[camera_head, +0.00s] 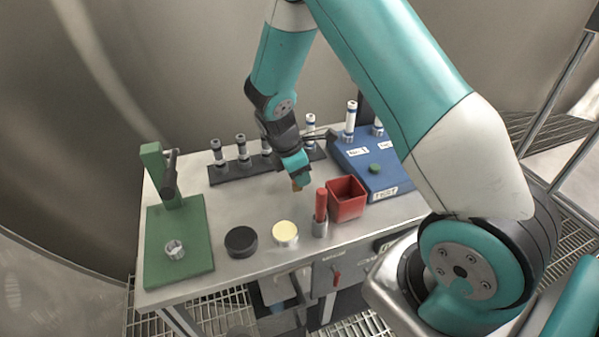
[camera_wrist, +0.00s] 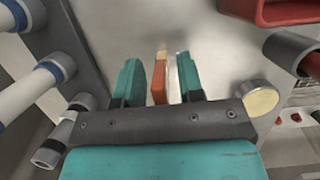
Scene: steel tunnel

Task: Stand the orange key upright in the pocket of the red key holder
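The orange key (camera_wrist: 158,82) shows between the two fingers of my gripper (camera_wrist: 158,84) in the wrist view, with a narrow gap visible on each side of it. My gripper is open around the key. In the head view my gripper (camera_head: 300,180) points down over the middle of the table, and a small orange end of the key (camera_head: 296,187) shows below it. The red open-topped square box (camera_head: 347,200), which looks like the red key holder, stands to the right of my gripper. Its rim also shows at the top right of the wrist view (camera_wrist: 265,14).
A red-handled piece in a metal cup (camera_head: 320,228) stands just left of the box. A cream-topped can (camera_head: 285,233), a black disc (camera_head: 241,241) and a green stand (camera_head: 180,240) are farther left. A black rack (camera_head: 230,173) with several tubes and a blue station (camera_head: 370,165) stand behind.

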